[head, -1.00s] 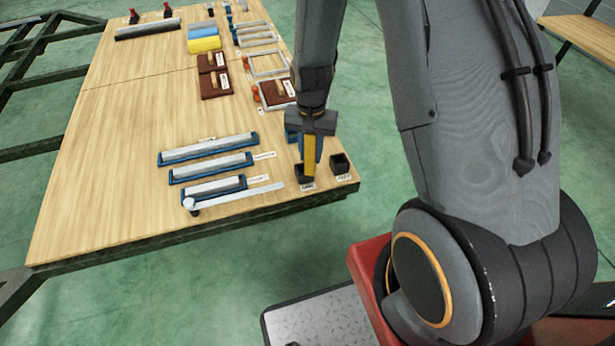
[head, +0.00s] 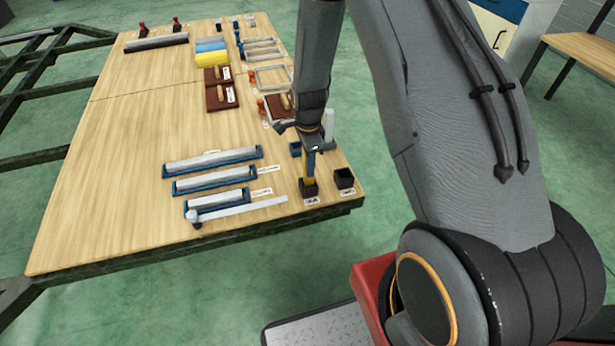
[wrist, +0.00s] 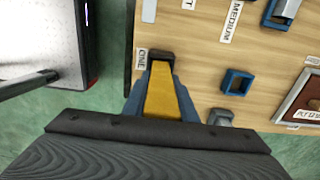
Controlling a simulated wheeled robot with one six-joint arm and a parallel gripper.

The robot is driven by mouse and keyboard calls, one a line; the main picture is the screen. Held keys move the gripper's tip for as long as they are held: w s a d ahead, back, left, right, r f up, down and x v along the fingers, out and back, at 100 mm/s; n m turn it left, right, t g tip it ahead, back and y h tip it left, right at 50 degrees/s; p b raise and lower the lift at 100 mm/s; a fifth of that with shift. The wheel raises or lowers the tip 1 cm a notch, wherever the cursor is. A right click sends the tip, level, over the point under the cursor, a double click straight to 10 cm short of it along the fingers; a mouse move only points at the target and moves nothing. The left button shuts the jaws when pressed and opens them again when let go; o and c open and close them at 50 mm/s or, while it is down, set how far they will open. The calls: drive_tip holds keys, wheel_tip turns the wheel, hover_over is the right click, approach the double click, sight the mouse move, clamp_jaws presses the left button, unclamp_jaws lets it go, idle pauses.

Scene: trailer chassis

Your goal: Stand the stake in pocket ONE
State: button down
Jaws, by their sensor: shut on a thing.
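My gripper (head: 309,160) points down at the table's near right corner, shut on a yellow stake. The stake shows as a yellow strip (wrist: 161,98) between the fingers in the wrist view, and its lower part (head: 308,172) shows in the head view. The stake looks about upright, with its lower end at the black square pocket (head: 309,189), labelled ONE in the wrist view (wrist: 162,57). I cannot tell how deep the end sits. The fingers hide much of the stake. A second black pocket (head: 344,179) stands empty to the right.
A blue socket (wrist: 236,83) and a pale upright post (head: 328,124) stand close behind my gripper. Blue trays with grey bars (head: 212,160) and a long pale bar (head: 240,210) lie to the left. The wooden table's (head: 120,180) left part is clear.

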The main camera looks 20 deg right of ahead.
drive_tip(key=shift+f, duration=2.3)
drive_tip(key=shift+f, duration=0.1)
drive_tip(key=shift+f, duration=0.15)
drive_tip(key=c, duration=1.4)
unclamp_jaws()
drive_tip(key=shift+c, duration=0.2)
